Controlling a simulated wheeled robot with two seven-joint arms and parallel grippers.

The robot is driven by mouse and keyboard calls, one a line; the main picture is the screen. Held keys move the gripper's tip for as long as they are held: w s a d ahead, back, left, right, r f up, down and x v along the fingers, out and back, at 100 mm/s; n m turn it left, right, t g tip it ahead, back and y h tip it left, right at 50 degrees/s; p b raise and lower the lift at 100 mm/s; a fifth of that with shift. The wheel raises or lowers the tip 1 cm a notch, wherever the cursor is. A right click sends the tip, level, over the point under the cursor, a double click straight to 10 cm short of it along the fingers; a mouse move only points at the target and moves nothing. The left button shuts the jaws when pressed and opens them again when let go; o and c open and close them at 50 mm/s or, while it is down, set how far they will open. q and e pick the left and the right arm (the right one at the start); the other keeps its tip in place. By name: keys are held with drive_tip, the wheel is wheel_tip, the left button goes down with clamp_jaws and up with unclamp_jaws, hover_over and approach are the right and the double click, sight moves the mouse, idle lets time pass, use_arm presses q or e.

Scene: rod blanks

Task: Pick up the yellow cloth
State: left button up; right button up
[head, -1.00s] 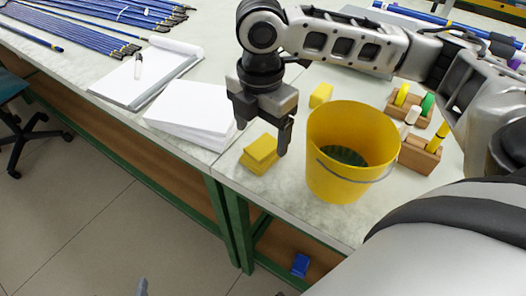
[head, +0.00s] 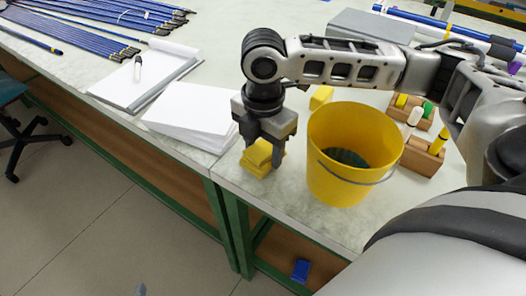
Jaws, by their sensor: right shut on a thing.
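The yellow cloth (head: 257,157) is a small folded stack near the table's front edge, left of the yellow bucket. My right gripper (head: 263,158) points down over it, with its fingers around the cloth, and is shut on it. The fingers hide part of the cloth. I cannot tell whether the cloth still touches the table. My left gripper is not clearly in view.
A yellow bucket (head: 345,185) with a wire handle stands close on the right. A stack of white paper (head: 190,112) lies on the left. Another yellow block (head: 320,97) lies behind. Wooden holders (head: 424,155) stand beyond the bucket.

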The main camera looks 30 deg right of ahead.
sight(262, 148)
drive_tip(key=shift+r, duration=0.15)
wheel_tip(262, 148, up, 10)
drive_tip(key=p, duration=0.2)
drive_tip(key=shift+o, duration=0.4)
drive_tip(key=shift+a, duration=0.1)
